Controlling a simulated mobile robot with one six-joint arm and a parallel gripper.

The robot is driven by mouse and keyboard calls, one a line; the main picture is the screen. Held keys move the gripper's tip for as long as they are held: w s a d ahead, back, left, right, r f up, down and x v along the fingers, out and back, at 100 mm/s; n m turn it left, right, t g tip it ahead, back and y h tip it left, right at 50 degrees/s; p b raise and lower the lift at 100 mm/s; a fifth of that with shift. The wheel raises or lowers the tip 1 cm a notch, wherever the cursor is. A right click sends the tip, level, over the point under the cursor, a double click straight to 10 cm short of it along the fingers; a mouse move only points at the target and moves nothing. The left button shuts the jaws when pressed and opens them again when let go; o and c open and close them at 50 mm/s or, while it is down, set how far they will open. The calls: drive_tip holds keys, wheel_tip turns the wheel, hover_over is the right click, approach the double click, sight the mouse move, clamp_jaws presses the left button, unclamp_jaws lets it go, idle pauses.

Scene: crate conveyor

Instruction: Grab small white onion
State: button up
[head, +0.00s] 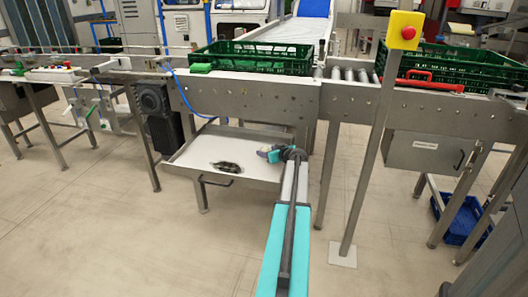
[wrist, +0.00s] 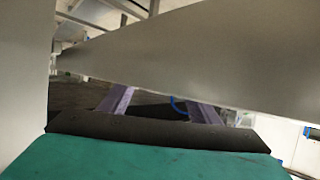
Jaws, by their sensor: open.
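I cannot make out a small white onion in either view. My gripper (head: 270,153) is at the far end of my teal arm in the head view, over the right part of the shallow metal tray (head: 256,143) under the conveyor. In the wrist view my gripper (wrist: 162,104) shows two purplish fingers spread apart, with nothing seen between them. A small dark object (head: 227,167), too small to identify, lies on the tray left of my gripper.
Green crates (head: 250,62) (head: 455,70) stand on the conveyor (head: 250,97) above. A post with a red button on a yellow box (head: 405,30) stands right of my arm. A blue crate (head: 462,222) sits low at right. The front floor is clear.

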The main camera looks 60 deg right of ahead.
drive_tip(key=shift+x, duration=1.05)
drive_tip(key=shift+c, duration=0.3)
drive_tip(key=shift+s, duration=0.1)
drive_tip(key=c, duration=1.1)
